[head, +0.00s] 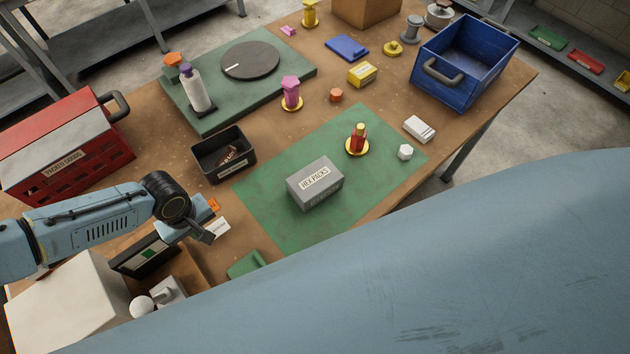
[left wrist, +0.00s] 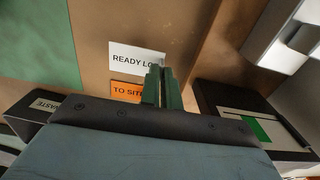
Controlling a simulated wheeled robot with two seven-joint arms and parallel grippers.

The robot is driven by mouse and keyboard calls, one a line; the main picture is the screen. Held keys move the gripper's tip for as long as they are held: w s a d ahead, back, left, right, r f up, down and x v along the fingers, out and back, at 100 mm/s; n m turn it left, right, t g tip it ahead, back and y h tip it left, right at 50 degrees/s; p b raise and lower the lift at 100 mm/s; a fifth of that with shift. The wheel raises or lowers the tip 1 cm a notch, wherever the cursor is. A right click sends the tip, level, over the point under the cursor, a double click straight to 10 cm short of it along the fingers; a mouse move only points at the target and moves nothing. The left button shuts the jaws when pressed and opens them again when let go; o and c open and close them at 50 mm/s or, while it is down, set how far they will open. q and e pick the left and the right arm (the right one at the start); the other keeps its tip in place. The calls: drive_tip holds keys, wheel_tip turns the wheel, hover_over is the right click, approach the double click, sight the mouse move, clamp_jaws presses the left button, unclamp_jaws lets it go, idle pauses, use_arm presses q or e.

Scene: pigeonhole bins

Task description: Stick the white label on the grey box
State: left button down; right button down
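The grey box (head: 313,186) sits on the green mat at the middle of the table in the head view, with a "HEX PACKS" label on its top. The white label (head: 218,228) is beside my left fingertips; in the left wrist view the white label (left wrist: 132,57) reads "READY LO", its right end hidden behind the fingertips. My left gripper (head: 207,237) points down at the label's edge. In the left wrist view the gripper's fingers (left wrist: 159,80) are nearly together. I cannot tell whether they touch the label. My right gripper is out of view.
An orange "TO SITE" label (left wrist: 126,92) lies close by the white one. A black tray (head: 222,160) stands between my left arm and the green mat (head: 262,205). A red-and-gold piece (head: 357,143) stands behind the grey box. A blue bin (head: 480,45) is at far right.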

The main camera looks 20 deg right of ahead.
use_arm(q)
drive_tip(key=shift+r+p, duration=0.35)
idle(0.3)
wheel_tip(320, 180, up, 3)
drive_tip(key=shift+f+p, duration=0.15)
drive_tip(key=shift+p, duration=0.9)
drive_tip(key=shift+r, duration=1.05)
